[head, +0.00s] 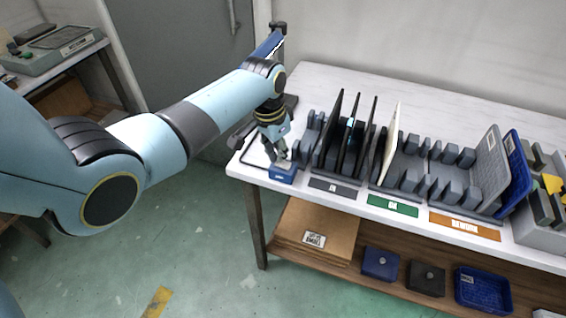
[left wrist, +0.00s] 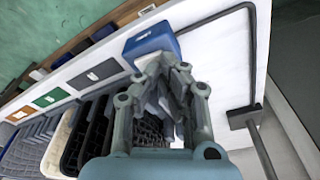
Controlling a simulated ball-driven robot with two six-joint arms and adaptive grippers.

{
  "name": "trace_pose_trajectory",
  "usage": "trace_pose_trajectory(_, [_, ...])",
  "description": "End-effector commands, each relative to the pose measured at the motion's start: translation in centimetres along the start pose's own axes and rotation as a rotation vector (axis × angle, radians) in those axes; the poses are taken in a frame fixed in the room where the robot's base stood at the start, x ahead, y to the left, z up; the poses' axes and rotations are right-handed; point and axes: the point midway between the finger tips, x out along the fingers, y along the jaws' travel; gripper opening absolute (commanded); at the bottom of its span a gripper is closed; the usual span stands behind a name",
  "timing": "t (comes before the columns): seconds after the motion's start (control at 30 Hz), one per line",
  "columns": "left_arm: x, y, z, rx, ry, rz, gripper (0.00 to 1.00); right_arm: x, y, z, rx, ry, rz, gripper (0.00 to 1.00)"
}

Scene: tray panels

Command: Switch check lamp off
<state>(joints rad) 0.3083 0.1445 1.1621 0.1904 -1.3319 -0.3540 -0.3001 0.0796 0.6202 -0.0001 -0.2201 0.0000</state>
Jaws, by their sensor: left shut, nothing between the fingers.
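A small blue box (head: 283,174) sits at the table's front left corner. In the left wrist view the blue box (left wrist: 150,44) has a white label, and a dark cable runs from it toward a dark stand foot (left wrist: 243,116). A blue bar with a black end (head: 269,44), which looks like the check lamp, stands at the back left, partly behind my arm. I cannot tell whether it is lit. My left gripper (head: 283,160) is shut and empty, pointing down at the box's top. Its fingers hide part of the top, and I cannot tell whether they touch.
Right of the box stand grey slotted racks (head: 415,170) with dark, cream and blue panels. Grey, green (head: 392,206) and orange (head: 464,226) labels line the table's front edge. A lower shelf holds a cardboard box (head: 315,228) and small bins. The table's back strip is clear.

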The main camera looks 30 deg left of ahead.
Motion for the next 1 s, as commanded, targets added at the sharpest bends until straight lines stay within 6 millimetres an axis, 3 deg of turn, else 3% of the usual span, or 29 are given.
trace_pose_trajectory(0.67, [1.0, 0.0, 0.1, 0.000, 0.000, 0.000, 0.00, 0.6, -0.1, 0.1, 0.000, 0.000, 0.000, 0.00])
trace_pose_trajectory(1.0, [-0.9, 0.0, -0.1, 0.000, 0.000, 0.000, 0.00, -1.4, 0.1, -0.2, 0.000, 0.000, 0.000, 0.00])
